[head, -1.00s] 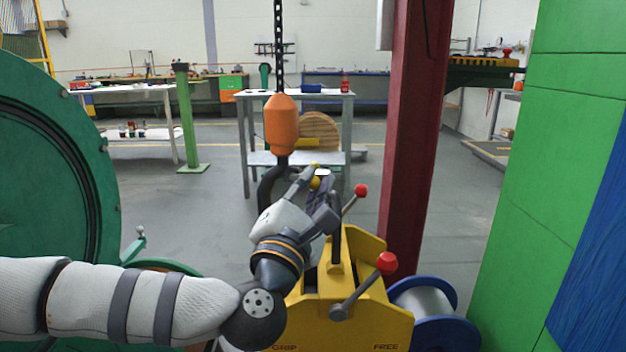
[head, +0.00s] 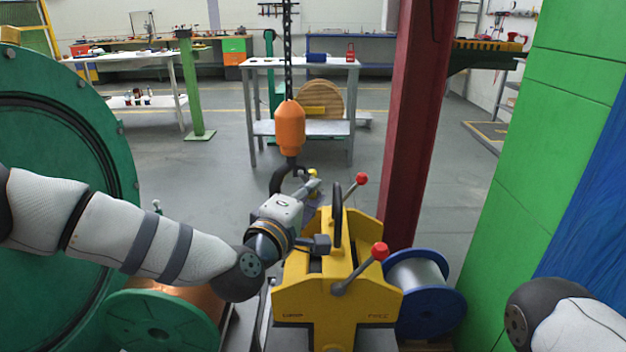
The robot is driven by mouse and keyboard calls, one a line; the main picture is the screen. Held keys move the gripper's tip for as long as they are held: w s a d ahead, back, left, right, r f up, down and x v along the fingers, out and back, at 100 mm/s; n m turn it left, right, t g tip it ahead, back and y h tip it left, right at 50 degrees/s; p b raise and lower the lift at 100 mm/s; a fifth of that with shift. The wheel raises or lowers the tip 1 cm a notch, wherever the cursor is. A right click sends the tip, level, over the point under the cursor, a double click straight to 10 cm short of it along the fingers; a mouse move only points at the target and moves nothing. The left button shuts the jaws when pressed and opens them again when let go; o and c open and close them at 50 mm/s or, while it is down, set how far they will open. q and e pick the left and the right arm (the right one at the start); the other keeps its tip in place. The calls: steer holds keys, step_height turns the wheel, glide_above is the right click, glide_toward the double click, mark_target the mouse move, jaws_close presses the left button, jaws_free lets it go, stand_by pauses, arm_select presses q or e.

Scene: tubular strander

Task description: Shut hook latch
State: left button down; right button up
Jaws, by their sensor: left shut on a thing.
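A dark hook (head: 276,182) hangs below an orange block (head: 290,128) on a black chain. A small yellow piece, which looks like the hook latch (head: 312,173), shows at the right of the hook. My left gripper (head: 314,186) reaches in from the left, with its fingers at the hook's open side. It is shut on what looks like the latch; the fingers and my wrist hide the contact and the lower part of the hook. I cannot tell how far the latch stands from the hook tip. My right arm shows at the lower right, its gripper outside the picture.
A yellow clamp unit (head: 350,296) with red-knobbed levers stands just below the hook. A blue-flanged spool (head: 430,310) is beside it. A dark red column (head: 412,150) and a green panel (head: 535,150) bound the right. A green wheel (head: 50,220) fills the left.

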arm_select(q)
steer(key=shift+a+m+g+y+p, duration=0.3)
steer(key=shift+m+g+y+p, duration=0.1)
steer(key=shift+m+p, duration=0.6)
steer(key=shift+a+f+m, duration=0.1)
steer(key=shift+f+m, duration=0.1)
steer(key=shift+m, duration=0.1)
arm_select(e)
steer(key=w+r+t, duration=0.1)
steer(key=w+r, duration=0.1)
steer(key=shift+w+r, duration=0.25)
steer(key=shift+r, duration=0.15)
arm_select(q)
steer(key=c, duration=1.6)
jaws_free()
steer(key=shift+o, duration=0.2)
steer(key=shift+s, duration=0.1)
steer(key=v, duration=1.2)
